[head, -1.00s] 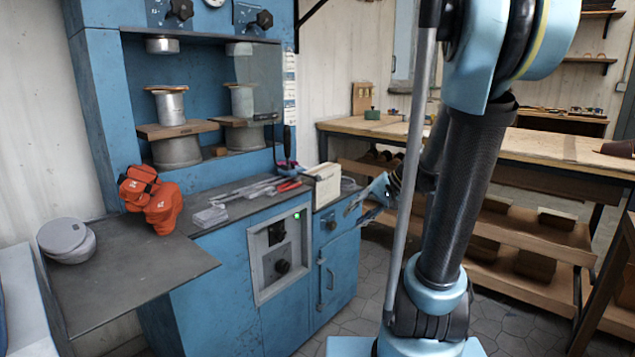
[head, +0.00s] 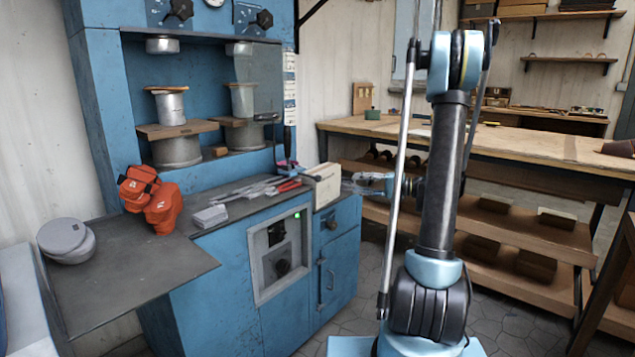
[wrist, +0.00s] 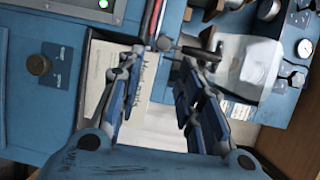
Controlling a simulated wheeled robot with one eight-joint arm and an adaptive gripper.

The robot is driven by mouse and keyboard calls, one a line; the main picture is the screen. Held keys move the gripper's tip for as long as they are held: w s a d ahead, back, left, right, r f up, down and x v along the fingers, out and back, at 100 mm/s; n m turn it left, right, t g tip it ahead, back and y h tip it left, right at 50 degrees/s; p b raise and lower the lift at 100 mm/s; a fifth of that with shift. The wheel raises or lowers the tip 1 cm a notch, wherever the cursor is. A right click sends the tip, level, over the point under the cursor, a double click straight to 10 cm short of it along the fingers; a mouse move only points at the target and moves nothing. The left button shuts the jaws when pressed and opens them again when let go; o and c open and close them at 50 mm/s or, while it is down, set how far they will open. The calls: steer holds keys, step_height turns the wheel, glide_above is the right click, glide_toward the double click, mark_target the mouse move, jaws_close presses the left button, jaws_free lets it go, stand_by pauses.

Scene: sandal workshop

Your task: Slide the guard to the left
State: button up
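The guard (head: 258,80) is a see-through grey panel at the right side of the blue press opening in the head view.
The cream box (head: 323,185) stands on the counter's right end, close to my gripper. Tools (head: 262,188) and orange gloves (head: 150,198) lie on the counter. A dark upright lever (head: 287,141) is right of the guard. A wooden workbench (head: 540,148) stands behind my arm.

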mark_target(318, 179)
steer(key=shift+y, duration=0.3)
steer(key=x, duration=1.1)
steer(key=w+x, duration=0.1)
steer(key=x, duration=0.5)
steer(key=shift+d, duration=0.15)
jaws_close()
